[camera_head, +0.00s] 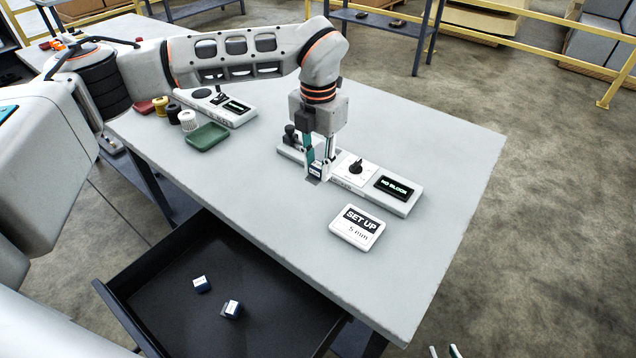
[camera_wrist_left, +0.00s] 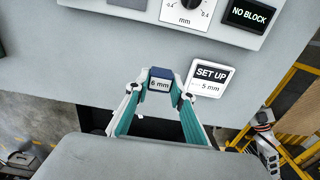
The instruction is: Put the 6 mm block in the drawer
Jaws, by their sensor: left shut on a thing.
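My left gripper (camera_head: 317,172) is shut on the 6 mm block (camera_wrist_left: 159,84), a small dark blue block with a white label. It holds the block at the front edge of the measuring device (camera_head: 408,202); I cannot tell whether the block touches anything below. The label reads "6 mm" in the left wrist view, between the fingertips (camera_wrist_left: 160,88). The dark drawer (camera_head: 180,322) is open below the table front.
The device's display (camera_head: 394,187) reads "NO BLOCK". A white sign (camera_head: 357,228) reading "SET UP 5 mm" lies in front of it. A green tray (camera_head: 207,137), several spools and another device (camera_head: 216,107) are at the left. The table's right part is clear.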

